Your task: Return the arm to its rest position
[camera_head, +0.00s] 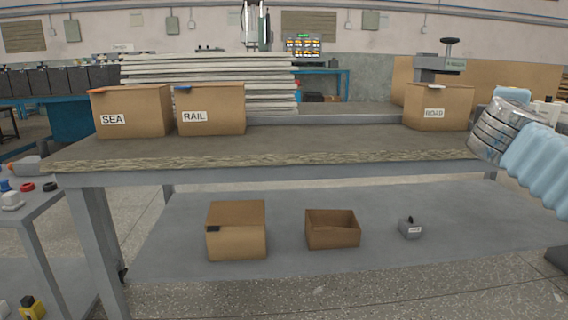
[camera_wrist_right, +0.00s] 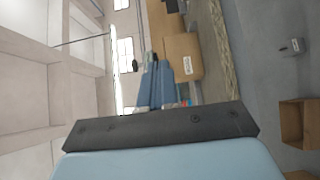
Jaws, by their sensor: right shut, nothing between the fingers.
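My right arm (camera_head: 535,153), light blue with a ribbed metal section, comes in at the right edge of the head view. It is beside the bench's right end, close to the ROAD box (camera_head: 440,106). The fingers of my right gripper (camera_wrist_right: 158,72) show in the right wrist view beyond a dark bar. They are together with nothing between them. The ROAD box also shows in the right wrist view (camera_wrist_right: 182,48), to the right of the fingers. My left gripper is not in view.
The SEA box (camera_head: 132,109) and RAIL box (camera_head: 211,108) stand on the workbench (camera_head: 300,148), whose middle is clear. The lower shelf (camera_head: 285,245) holds a carton (camera_head: 237,238), an open box (camera_head: 332,234) and a small grey item (camera_head: 408,230). A side table (camera_head: 40,205) stands left.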

